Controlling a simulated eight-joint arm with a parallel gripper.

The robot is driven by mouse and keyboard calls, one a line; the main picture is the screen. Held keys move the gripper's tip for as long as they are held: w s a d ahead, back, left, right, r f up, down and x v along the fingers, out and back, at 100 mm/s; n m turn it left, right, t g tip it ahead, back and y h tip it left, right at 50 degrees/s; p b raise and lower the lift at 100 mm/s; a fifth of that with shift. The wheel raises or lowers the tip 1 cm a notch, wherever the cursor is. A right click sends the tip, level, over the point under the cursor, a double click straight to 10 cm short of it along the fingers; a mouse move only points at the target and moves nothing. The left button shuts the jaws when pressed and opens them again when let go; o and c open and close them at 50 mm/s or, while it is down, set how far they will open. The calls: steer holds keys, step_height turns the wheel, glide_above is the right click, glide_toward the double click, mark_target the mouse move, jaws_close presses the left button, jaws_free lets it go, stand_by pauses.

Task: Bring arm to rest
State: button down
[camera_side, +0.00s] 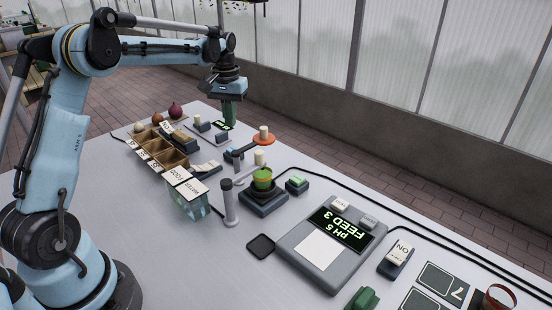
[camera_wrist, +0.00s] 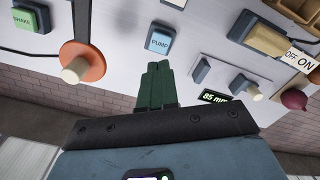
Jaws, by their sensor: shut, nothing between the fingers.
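My gripper (camera_side: 229,117) hangs from the blue arm, pointing down over the far end of the white table (camera_side: 130,228). Its dark green fingers are shut with nothing between them. In the wrist view the gripper (camera_wrist: 158,68) shows the two fingers side by side, close to the blue PUMP button (camera_wrist: 159,40). I cannot tell whether they touch anything. A small display (camera_wrist: 213,97) reading about 85 lies to the right of the fingers.
An orange disc with a pale knob (camera_side: 264,138) stands near my gripper. The left front surface is clear.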

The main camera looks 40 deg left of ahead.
steer(key=s+d+r+m+t, duration=0.1)
steer(key=s+d+m+t, duration=0.1)
steer(key=s+d, duration=0.3)
steer(key=s+d+r+m+t, duration=0.1)
steer(key=s+d+m+t, duration=0.1)
steer(key=s+d, duration=0.4)
steer(key=s+d+r+m+t, duration=0.1)
steer(key=s+d+t, duration=0.1)
steer(key=s+d, duration=0.4)
steer(key=shift+d+r+m+t, duration=0.2)
steer(key=shift+d+m+t, duration=0.2)
steer(key=shift+d, duration=0.4)
steer(key=shift+s+d+f, duration=0.2)
steer(key=shift+s+f, duration=0.05)
steer(key=shift+s, duration=0.05)
